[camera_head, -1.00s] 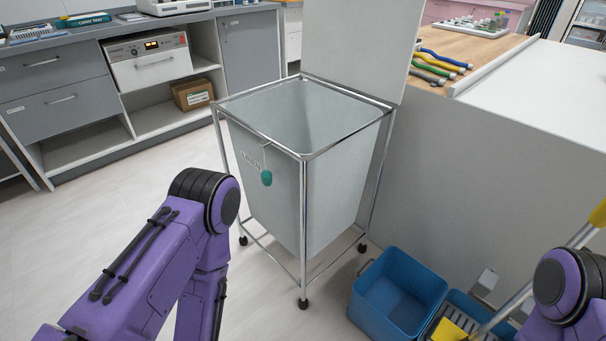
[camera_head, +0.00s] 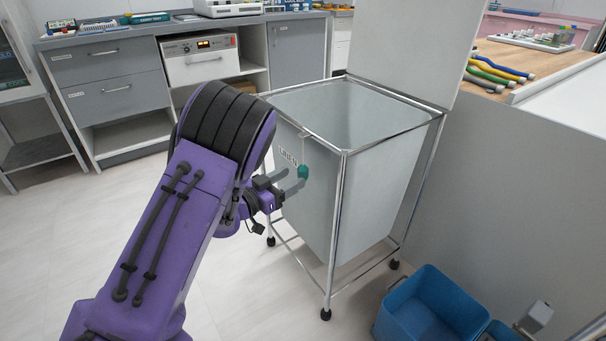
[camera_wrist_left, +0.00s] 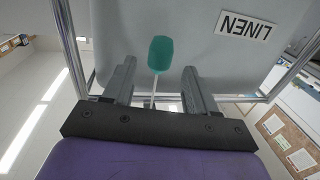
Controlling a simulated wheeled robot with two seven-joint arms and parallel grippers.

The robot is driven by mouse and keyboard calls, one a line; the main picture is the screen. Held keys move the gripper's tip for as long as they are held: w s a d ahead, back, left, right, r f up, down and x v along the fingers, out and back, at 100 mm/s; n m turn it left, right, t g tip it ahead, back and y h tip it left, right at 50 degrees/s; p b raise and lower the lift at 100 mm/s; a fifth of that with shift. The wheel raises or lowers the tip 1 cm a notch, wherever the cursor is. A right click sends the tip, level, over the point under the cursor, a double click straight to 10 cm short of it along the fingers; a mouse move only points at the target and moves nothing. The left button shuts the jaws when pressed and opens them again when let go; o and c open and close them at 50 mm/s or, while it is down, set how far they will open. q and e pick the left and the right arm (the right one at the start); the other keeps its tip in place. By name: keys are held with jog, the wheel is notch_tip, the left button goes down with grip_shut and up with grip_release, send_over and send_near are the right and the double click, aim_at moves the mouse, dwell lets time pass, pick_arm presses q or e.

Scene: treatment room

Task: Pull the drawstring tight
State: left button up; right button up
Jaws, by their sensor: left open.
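The drawstring's teal toggle (camera_head: 303,172) hangs on a thin cord at the front left of the grey linen bag (camera_head: 371,192). The bag is in a chrome frame, its mouth wide open. My left gripper (camera_head: 288,180) is at the toggle with its jaws open. In the left wrist view, the toggle (camera_wrist_left: 160,54) shows between and slightly past the tips of the open gripper (camera_wrist_left: 158,67). The pale cord (camera_wrist_left: 153,95) runs between the fingers. I cannot tell whether a finger touches the toggle. My right gripper is out of view.
The hamper's chrome frame (camera_head: 336,225) stands on casters, its raised lid (camera_head: 405,45) behind the bag. A blue bucket (camera_head: 428,305) is on the floor at the lower right. A grey counter (camera_head: 115,88) is at the back left. Floor left of the hamper is clear.

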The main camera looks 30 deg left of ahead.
aim_at(299, 175)
pick_arm(q)
jog(key=x, duration=0.5)
jog(key=shift+w, duration=0.25)
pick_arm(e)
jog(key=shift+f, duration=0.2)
pick_arm(q)
grip_shut()
jog(key=shift+d+f, duration=0.1)
